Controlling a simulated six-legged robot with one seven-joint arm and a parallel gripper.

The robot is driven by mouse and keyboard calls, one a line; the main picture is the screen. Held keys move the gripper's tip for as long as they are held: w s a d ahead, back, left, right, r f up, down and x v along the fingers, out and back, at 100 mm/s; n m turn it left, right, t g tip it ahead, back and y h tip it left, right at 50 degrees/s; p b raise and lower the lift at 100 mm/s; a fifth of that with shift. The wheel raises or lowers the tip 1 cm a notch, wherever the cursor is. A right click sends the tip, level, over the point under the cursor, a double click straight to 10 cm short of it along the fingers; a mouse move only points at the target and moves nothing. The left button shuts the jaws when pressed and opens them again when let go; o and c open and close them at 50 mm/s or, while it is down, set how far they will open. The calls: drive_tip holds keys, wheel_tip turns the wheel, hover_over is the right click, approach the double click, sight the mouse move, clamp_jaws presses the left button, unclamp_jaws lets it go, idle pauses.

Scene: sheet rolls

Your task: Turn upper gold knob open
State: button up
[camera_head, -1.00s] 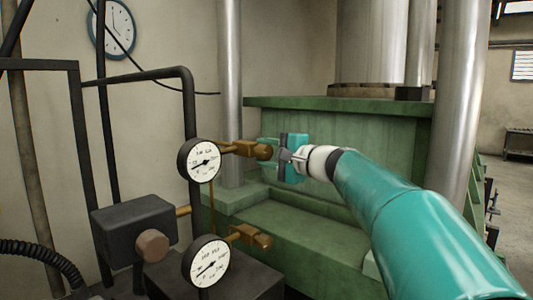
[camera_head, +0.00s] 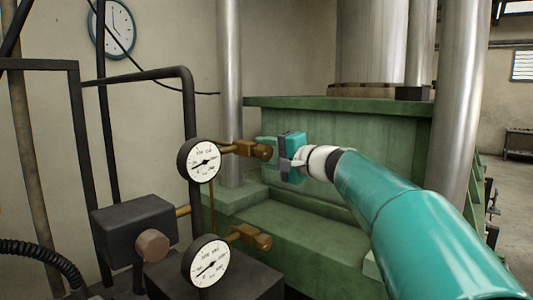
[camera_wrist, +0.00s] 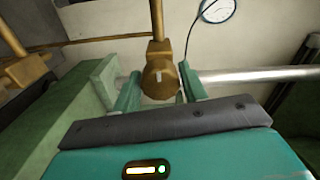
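The upper gold knob (camera_head: 263,152) sits at the right end of a brass fitting behind the upper gauge. In the wrist view the knob (camera_wrist: 160,80) is a round brass end with a pale mark, between my two green fingers. My gripper (camera_head: 268,150) comes from the right, and in the wrist view my gripper (camera_wrist: 160,92) is open, with a finger on each side of the knob. A gap shows at the right finger; the left finger is close to the knob, and I cannot tell if it touches. The lower gold knob (camera_head: 263,242) is below, clear of my gripper.
The upper gauge (camera_head: 199,160) and lower gauge (camera_head: 206,261) stand left of the knobs. A dark box (camera_head: 133,222) and black pipes are further left. A green press (camera_head: 350,150) with steel columns stands behind my arm.

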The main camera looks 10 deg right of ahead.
drive_tip(key=shift+o, duration=1.3)
drive_tip(key=shift+s, duration=0.1)
drive_tip(key=v, duration=1.3)
drive_tip(key=shift+s+d, duration=0.25)
drive_tip(key=shift+s, duration=0.05)
drive_tip(key=s+a+f+n+g+h, duration=0.2)
drive_tip(key=s+a+f+g, duration=0.1)
drive_tip(key=s+a+f, duration=0.3)
drive_tip(key=s+a+f+n+g+h, duration=0.1)
drive_tip(key=s+a+f+n+g, duration=0.2)
drive_tip(key=f, duration=0.5)
drive_tip(key=s+f+n+g+h, duration=0.3)
drive_tip(key=s+f+h, duration=0.4)
drive_tip(key=s+f, duration=0.7)
wheel_tip(320, 180, down, 2)
drive_tip(key=shift+s+f+n+h, duration=0.1)
drive_tip(key=shift+s+n+h, duration=0.25)
drive_tip(key=shift+n, duration=0.25)
